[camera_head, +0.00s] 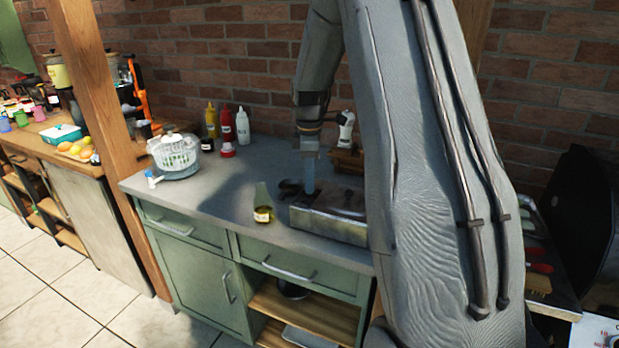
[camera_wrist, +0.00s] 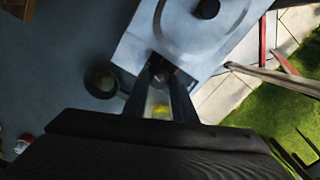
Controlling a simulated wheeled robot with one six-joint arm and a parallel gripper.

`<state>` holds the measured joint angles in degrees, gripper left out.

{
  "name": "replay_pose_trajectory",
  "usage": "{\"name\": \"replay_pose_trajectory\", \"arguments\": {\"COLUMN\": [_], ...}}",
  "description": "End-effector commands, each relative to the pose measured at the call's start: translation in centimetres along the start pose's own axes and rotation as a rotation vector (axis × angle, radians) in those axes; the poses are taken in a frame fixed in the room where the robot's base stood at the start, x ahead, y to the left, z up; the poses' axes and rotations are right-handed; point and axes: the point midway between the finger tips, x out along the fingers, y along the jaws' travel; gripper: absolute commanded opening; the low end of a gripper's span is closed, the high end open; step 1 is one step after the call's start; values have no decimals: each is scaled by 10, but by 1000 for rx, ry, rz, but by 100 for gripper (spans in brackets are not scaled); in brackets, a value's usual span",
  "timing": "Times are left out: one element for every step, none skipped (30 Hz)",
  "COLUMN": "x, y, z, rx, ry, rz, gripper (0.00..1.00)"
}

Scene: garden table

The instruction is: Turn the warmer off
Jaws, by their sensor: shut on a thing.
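The warmer (camera_head: 330,217) is a grey metal box on the counter in the head view. In the wrist view its pale top (camera_wrist: 185,38) fills the upper middle, with a round black knob on its lid (camera_wrist: 207,9). My gripper (camera_head: 309,188) points down at the warmer's left end. In the wrist view my gripper (camera_wrist: 160,80) has its two dark fingers at the warmer's near edge, shut on a small dark part that looks like its control knob. The fingers hide most of that part, so its setting cannot be read.
A salad spinner (camera_head: 175,153) and red, yellow and white bottles (camera_head: 242,126) stand further left and back. The counter (camera_head: 218,205) is clear between them. My arm hides the right side.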

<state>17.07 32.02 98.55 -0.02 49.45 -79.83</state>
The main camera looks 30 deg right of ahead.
Motion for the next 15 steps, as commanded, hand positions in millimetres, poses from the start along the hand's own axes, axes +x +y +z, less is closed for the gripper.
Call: {"name": "replay_pose_trajectory", "arguments": {"x": [-1,-1,-1,-1,-1,-1,-1,-1,-1,-1,-1,-1,-1,-1,-1], "y": [0,0,0,0,0,0,0,0,0,0,0,0,0,0,0], "z": [0,0,0,0,0,0,0,0,0,0,0,0,0,0,0], "rx": [-40,-64,-96,-118,-141,-168,-187,-206,-229,-244,-260,-277,-290,-301,-315], "ry": [0,1,1,1,1,1,1,1,1,1,1,1,1,1,1], "rz": [-1,-1,-1,-1,-1,-1,-1,0,0,0,0,0,0,0,0], "gripper": [2,2,2,2,2,2,2,2,2,2,2,2,2,2,2]}}
